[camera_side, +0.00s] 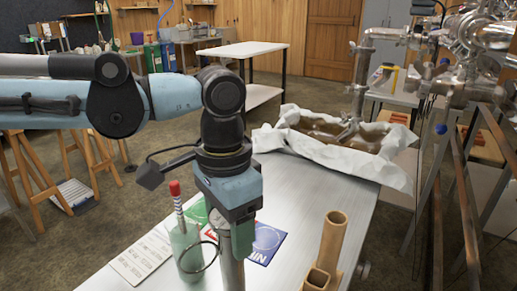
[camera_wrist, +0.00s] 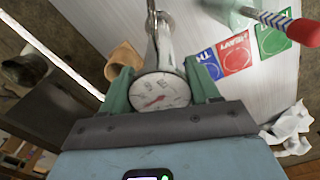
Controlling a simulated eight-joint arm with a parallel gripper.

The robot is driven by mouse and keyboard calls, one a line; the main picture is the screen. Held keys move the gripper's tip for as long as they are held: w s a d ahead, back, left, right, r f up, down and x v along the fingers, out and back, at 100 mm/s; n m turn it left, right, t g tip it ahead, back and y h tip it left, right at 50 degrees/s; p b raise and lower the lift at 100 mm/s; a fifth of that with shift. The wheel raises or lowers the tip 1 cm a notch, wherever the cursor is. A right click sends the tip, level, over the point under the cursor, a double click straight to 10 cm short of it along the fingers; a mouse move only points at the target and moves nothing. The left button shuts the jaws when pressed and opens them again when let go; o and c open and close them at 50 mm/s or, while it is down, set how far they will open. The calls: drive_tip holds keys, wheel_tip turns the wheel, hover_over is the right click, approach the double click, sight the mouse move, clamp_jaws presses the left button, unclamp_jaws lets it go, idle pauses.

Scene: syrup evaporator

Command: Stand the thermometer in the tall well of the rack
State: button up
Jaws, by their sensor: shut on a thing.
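The thermometer (camera_wrist: 160,92) has a round white dial with a red needle. In the wrist view its dial sits between the green fingers of my gripper (camera_wrist: 160,78), which is shut on it. The wooden rack (camera_side: 333,240) stands to the right of my gripper, with a tall round well and a lower square well. The rack also shows in the wrist view (camera_wrist: 122,62), left of the dial. My gripper is apart from the rack.
A metal cylinder (camera_side: 231,274) shows below my gripper. Left of it, a greenish jar (camera_side: 186,248) holds a red-capped striped rod (camera_side: 176,200). Coloured cards (camera_side: 267,240) and a printed sheet (camera_side: 140,257) lie flat. A paper-lined pan (camera_side: 340,150) lies at the back. The middle table (camera_side: 315,185) is clear.

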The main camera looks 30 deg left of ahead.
drive_tip(key=shift+f, duration=0.25)
drive_tip(key=o, duration=1)
idle(0.3)
drive_tip(key=shift+o, duration=0.8)
drive_tip(key=shift+r, duration=0.1)
drive_tip(key=shift+r, duration=3.7)
